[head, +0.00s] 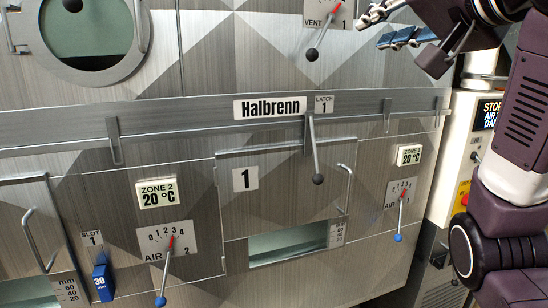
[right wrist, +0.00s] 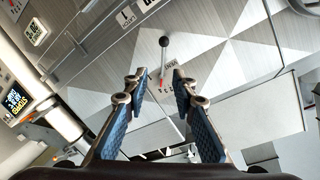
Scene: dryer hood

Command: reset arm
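My right gripper (head: 377,28) is at the upper right in the head view, raised in front of the dryer hood's metal face. In the right wrist view its two blue-padded fingers (right wrist: 161,86) stand apart with nothing between them. The vent lever (head: 326,28) with a black knob is to the left of the gripper in the head view, apart from it. In the right wrist view a lever with a black knob (right wrist: 164,42) shows beyond the fingertips. My left gripper is in neither view.
The latch lever (head: 315,148) hangs from a rail below. Air levers with blue knobs (head: 161,301) (head: 398,237), a blue slot tab (head: 102,283) and door handles (head: 349,190) stick out from the face. A white control box (head: 466,135) stands at the right, behind my right arm.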

